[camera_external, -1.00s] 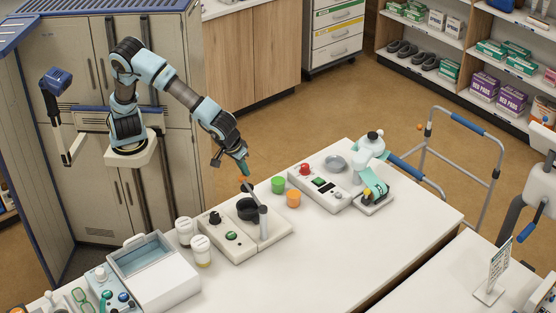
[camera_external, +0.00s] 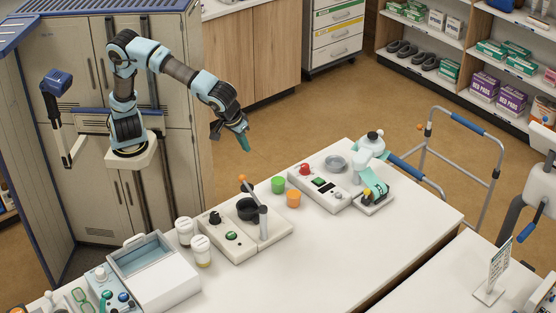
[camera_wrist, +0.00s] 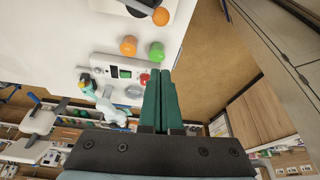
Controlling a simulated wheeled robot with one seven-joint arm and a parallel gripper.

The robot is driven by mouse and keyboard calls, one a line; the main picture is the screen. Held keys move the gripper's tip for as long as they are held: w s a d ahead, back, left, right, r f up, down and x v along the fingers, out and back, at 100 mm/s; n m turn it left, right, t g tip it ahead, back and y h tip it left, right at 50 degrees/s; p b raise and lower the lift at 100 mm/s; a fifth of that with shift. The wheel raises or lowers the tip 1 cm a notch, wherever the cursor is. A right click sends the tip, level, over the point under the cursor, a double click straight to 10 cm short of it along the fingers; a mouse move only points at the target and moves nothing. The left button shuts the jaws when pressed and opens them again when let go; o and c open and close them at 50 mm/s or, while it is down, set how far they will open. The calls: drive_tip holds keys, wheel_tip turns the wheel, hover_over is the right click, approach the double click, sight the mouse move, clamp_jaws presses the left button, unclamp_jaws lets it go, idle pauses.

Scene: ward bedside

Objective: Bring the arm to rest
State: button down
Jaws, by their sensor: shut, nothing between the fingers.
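My gripper (camera_external: 244,143) hangs in the air above the back edge of the white table (camera_external: 335,255), pointing down and to the right. It is apart from everything on the table. In the wrist view its green fingers (camera_wrist: 160,100) lie together with nothing between them. My arm is bent, raised at the elbow and reaching over toward the table.
Below my gripper stand a device with a dark bowl (camera_external: 248,208) and an orange-tipped lever, a green cup (camera_external: 278,184) and an orange cup (camera_external: 293,199). A control box (camera_external: 322,187) is to the right. Open floor (camera_external: 300,120) lies behind the table.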

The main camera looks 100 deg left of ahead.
drive_tip(key=shift+s+d+r, duration=0.1)
drive_tip(key=shift+r, duration=0.2)
drive_tip(key=s+a+f+m+g+h, duration=0.1)
drive_tip(key=s+a+f+m+h, duration=0.2)
drive_tip(key=s+a+f+m, duration=0.8)
drive_tip(key=s+a+f, duration=0.3)
drive_tip(key=s+f, duration=0.3)
drive_tip(key=f, duration=0.1)
drive_tip(key=shift+a, duration=0.35)
drive_tip(key=shift+r, duration=0.1)
wheel_tip(320, 180, up, 15)
drive_tip(key=p, duration=1.5)
